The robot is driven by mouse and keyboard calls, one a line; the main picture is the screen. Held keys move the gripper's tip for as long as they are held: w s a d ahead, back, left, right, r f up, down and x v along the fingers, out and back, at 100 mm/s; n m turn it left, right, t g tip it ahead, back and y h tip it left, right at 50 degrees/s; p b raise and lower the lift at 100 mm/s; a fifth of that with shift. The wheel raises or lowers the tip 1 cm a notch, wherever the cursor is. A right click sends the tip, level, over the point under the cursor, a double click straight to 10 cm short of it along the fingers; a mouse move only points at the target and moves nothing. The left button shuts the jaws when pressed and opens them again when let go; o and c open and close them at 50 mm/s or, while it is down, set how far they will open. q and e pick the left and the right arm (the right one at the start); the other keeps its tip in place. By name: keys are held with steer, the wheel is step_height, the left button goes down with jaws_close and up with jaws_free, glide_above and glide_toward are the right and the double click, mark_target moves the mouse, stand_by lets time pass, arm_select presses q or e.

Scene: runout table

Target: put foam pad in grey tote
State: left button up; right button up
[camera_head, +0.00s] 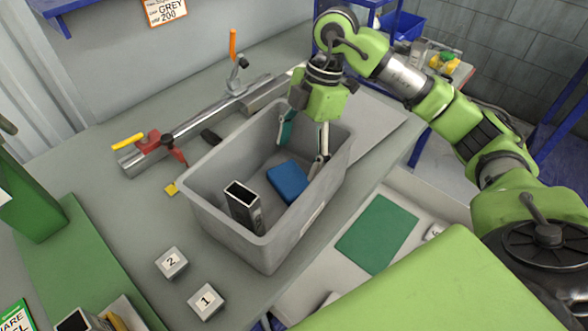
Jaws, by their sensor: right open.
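The grey tote (222,213) stands on the grey table in the middle of the view. A flat blue block (288,181), which looks like the foam pad, lies on the tote's floor towards the right wall. A square metal tube (243,206) stands in the tote's near left part. A teal piece (288,130) shows at the tote's far end, partly hidden by a finger. My right gripper (303,143) points down over the far right part of the tote, fingers apart, with nothing seen between them. My left gripper is not in view.
A metal rail with a red clamp (153,144) lies behind the tote. Small blocks numbered 2 (172,262) and 1 (206,301) sit in front of it. A yellow piece (171,189) lies beside the tote's left wall. A green sheet (377,234) lies to the right.

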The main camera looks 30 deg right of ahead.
steer(key=v, duration=0.5)
steer(key=shift+d+r, duration=0.1)
steer(key=shift+r, duration=0.3)
